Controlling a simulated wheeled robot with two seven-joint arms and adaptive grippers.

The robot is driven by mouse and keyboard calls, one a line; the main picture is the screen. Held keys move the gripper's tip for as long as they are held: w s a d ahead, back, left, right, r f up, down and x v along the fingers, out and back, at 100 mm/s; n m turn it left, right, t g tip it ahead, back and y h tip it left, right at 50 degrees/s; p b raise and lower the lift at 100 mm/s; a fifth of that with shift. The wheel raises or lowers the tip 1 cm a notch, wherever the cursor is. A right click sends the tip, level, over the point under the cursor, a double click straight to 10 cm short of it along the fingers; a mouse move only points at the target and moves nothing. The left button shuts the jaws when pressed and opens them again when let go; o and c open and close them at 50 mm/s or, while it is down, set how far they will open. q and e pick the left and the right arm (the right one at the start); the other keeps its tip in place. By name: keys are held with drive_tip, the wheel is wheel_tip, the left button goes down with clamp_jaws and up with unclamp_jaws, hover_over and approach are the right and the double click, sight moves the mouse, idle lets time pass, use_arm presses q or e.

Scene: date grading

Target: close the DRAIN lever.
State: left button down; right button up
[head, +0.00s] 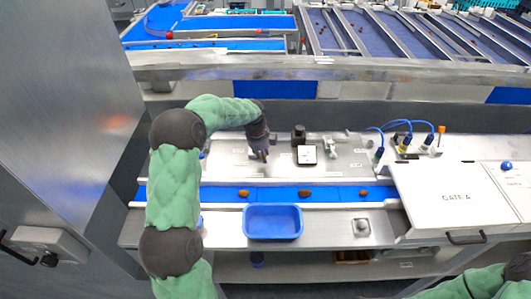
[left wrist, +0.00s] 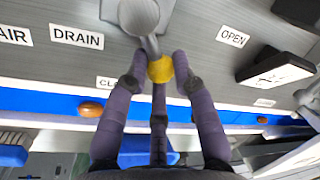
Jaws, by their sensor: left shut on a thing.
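The DRAIN lever (left wrist: 150,44) is a grey metal handle with a round pivot hub (left wrist: 139,14) and a yellow band (left wrist: 160,69). It sits on the steel panel beside the DRAIN label (left wrist: 77,38). An OPEN label (left wrist: 233,36) is to its right, and a partly hidden label starting "CL" (left wrist: 105,82) is below left. In the left wrist view the lever points down from its hub, toward my gripper. My left gripper (left wrist: 160,76) is shut on the lever at the yellow band. In the head view my left gripper (head: 262,153) hides most of the lever. My right gripper is not in view.
A blue belt (head: 345,193) carrying several brown dates runs in front of the panel. A blue tray (head: 272,222) stands before it. A black device with a white face (head: 306,154) and another metal lever (head: 331,148) are right of my gripper. A GATE A cover (head: 456,197) is farther right.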

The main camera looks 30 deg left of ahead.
use_arm(q)
drive_tip(key=m, duration=0.1)
drive_tip(key=s+a+m+b, duration=0.1)
drive_tip(key=m, duration=0.1)
drive_tip(key=shift+s+f+m+h, duration=0.1)
drive_tip(key=shift+s+m+h, duration=0.1)
drive_tip(key=shift+m+h, duration=0.15)
drive_tip(key=shift+s+a+m+g+h+b, duration=0.15)
drive_tip(key=shift+s+a+m+g+b, duration=0.15)
drive_tip(key=shift+m, duration=0.55)
drive_tip(key=shift+s+a+m+g+h+b, duration=0.15)
drive_tip(key=shift+a+m+b, duration=0.2)
drive_tip(key=shift+m, duration=0.45)
drive_tip(key=c, duration=1)
unclamp_jaws()
drive_tip(key=shift+s, duration=0.1)
drive_tip(key=shift+r, duration=0.25)
drive_tip(key=r, duration=0.3)
drive_tip(key=s+a+r, duration=0.1)
drive_tip(key=r, duration=0.7)
drive_tip(key=shift+s+a+r, duration=0.25)
drive_tip(key=shift+a, duration=0.1)
